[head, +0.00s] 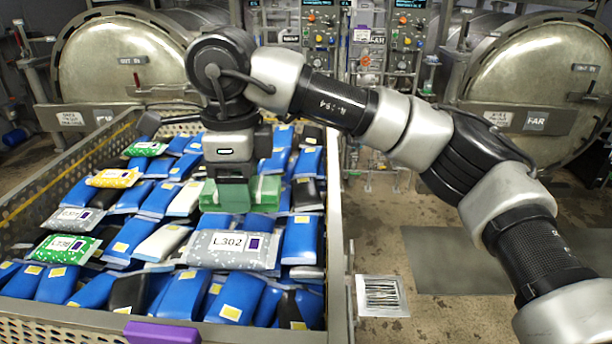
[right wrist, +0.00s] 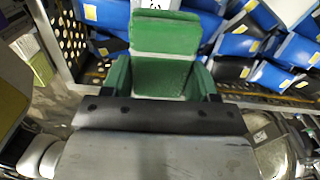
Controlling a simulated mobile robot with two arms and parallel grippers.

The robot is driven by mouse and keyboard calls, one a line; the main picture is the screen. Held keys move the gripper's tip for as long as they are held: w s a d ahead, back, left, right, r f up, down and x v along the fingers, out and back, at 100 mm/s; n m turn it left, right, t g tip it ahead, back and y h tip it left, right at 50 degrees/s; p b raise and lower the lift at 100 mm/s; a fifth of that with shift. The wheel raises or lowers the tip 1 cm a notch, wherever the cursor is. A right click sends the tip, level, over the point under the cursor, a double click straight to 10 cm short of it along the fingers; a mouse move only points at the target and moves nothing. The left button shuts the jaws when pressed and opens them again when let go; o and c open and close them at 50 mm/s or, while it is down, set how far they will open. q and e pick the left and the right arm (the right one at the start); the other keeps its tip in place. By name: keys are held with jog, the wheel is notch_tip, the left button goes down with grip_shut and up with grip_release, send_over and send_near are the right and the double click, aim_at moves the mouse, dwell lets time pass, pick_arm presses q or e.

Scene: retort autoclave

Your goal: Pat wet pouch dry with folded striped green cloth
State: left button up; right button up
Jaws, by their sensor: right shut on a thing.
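My right gripper (head: 236,180) points down over the crate and is shut on the folded green cloth (head: 210,196), which has pale stripes. The cloth also fills the upper middle of the right wrist view (right wrist: 165,70). A grey speckled pouch labelled L302 (head: 205,254) lies on top of the other pouches, just in front of the cloth in the head view. I cannot tell whether the cloth touches it. A small part of a white label (right wrist: 157,4) shows past the cloth in the right wrist view. My left gripper is not in view.
The perforated metal crate (head: 333,240) is full of blue, black and white pouches. Green, yellow and grey labelled pouches (head: 68,247) lie at its left. A purple tag (head: 162,332) is on the front rim. Two round autoclave doors (head: 545,80) stand behind.

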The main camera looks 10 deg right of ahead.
aim_at(237, 243)
jog(key=shift+s+a+f, duration=0.1)
jog(key=shift+s+a, duration=0.3)
jog(key=shift+a, duration=0.45)
jog(key=shift+f+b, duration=0.55)
jog(key=shift+f, duration=0.15)
jog(key=shift+f+b, duration=1.35)
jog(key=shift+f, duration=0.95)
jog(key=shift+f+b, duration=0.55)
jog(key=shift+b, duration=0.05)
jog(key=shift+r+p, duration=2.15)
jog(key=shift+r, duration=1.45)
